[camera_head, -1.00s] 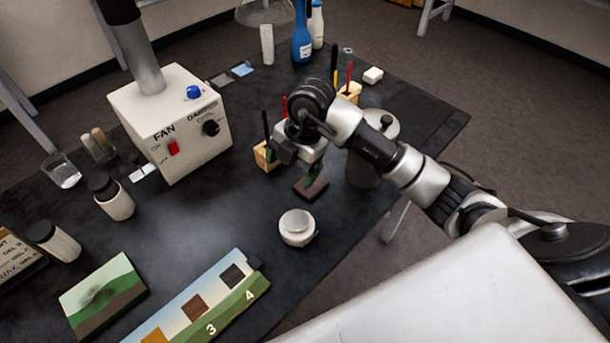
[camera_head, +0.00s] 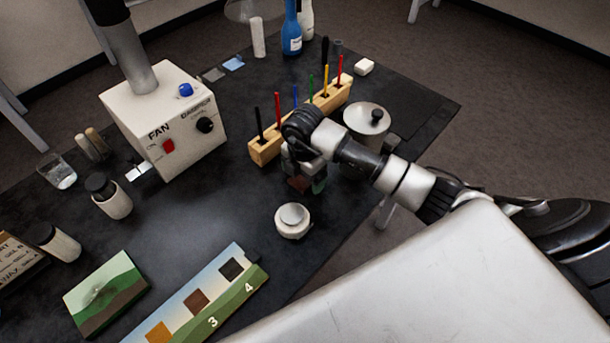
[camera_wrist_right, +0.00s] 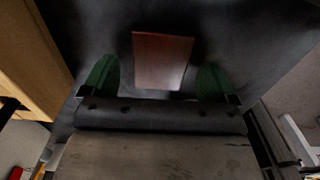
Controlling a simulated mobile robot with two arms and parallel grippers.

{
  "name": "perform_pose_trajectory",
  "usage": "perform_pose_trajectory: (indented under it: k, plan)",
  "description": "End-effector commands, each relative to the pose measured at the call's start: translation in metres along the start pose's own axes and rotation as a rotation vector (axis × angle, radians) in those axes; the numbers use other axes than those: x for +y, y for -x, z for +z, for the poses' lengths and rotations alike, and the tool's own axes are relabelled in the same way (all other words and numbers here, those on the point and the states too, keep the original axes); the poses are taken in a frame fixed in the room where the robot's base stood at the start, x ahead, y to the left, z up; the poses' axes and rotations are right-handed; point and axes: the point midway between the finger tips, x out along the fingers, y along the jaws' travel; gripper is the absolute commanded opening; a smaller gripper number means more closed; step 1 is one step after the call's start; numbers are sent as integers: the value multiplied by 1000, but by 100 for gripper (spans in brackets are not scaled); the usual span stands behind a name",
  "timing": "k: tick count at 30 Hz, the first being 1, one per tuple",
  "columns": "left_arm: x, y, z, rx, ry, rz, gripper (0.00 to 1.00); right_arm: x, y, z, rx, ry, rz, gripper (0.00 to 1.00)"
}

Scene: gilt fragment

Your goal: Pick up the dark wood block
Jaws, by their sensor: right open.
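The dark wood block (camera_head: 297,183) lies on the black table, mostly covered by my right gripper (camera_head: 304,181) in the head view. In the right wrist view the block (camera_wrist_right: 162,58) is a flat reddish-brown piece. It sits between the two green fingertips of my right gripper (camera_wrist_right: 158,78), with a gap visible on each side. The gripper is open, low over the block, and not closed on it. My left gripper is not in view.
A wooden rack (camera_head: 266,151) with several coloured sticks stands just behind my right gripper. A lidded metal pot (camera_head: 365,121) is close on the right, and a small round white jar (camera_head: 292,222) is in front. A fan box (camera_head: 165,125) stands to the left.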

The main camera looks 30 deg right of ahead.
Motion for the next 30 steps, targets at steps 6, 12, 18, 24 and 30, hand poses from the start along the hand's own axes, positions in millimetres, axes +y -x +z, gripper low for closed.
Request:
perform_pose_trajectory:
  k: [6,12,18,24,30]
  plan:
    - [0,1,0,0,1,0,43,0,-8,0,0,1,0,88]
    - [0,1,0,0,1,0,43,0,-7,0,0,1,0,71]
    - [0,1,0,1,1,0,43,0,-7,0,0,0,0,41]
    - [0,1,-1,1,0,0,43,0,-7,0,0,0,0,34]
    - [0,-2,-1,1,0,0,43,1,5,1,-2,1,5,34]
